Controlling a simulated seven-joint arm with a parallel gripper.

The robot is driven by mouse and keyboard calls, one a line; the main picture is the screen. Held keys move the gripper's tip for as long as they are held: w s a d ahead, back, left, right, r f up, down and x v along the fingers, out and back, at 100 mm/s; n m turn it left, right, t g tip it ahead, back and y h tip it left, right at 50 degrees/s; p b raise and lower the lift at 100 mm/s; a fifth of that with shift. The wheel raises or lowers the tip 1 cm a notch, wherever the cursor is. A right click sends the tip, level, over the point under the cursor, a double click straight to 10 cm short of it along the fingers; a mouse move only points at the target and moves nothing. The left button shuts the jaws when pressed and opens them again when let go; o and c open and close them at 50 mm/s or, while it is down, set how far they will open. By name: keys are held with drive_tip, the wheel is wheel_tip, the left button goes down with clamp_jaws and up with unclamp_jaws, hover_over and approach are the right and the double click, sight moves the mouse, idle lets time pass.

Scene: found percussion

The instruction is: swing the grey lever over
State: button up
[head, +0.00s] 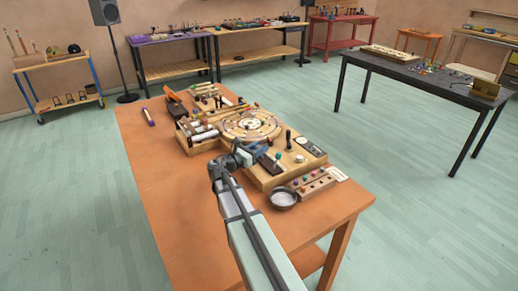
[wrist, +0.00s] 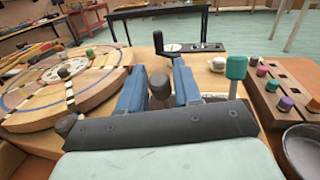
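My gripper (wrist: 159,66) has two blue fingers, apart and pointing forward over the wooden instrument board. A dark grey rounded knob (wrist: 159,84), which looks like the top of the grey lever, stands between the fingers. Gaps show on both sides of it, so the fingers do not appear closed on it. Its lower part is hidden by my gripper. In the head view my gripper (head: 243,153) is low over the board (head: 268,180), left of a teal-topped peg (head: 277,155). I cannot make out the grey knob there.
The teal-topped peg (wrist: 236,68) stands close right of my fingers. A black upright handle (wrist: 158,42) is beyond them. A round wooden wheel (wrist: 30,95) lies left. A block with coloured pegs (wrist: 275,85) and a dark bowl (wrist: 302,148) are right. The orange table's left side (head: 160,195) is clear.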

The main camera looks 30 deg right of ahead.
clamp_jaws()
drive_tip(key=shift+d, duration=0.1)
drive_tip(key=d+y, duration=0.2)
drive_tip(key=y, duration=0.1)
drive_tip(key=shift+r+m+g+y, duration=0.2)
drive_tip(key=shift+m+g+y, duration=0.1)
drive_tip(key=shift+d+f+y, duration=0.15)
drive_tip(key=shift+d+y, duration=0.3)
drive_tip(key=shift+y, duration=0.55)
drive_tip(key=shift+d+f+y, duration=0.1)
drive_tip(key=shift+d+y, duration=0.35)
drive_tip(key=shift+y, duration=0.55)
drive_tip(key=shift+o, duration=1.5)
unclamp_jaws()
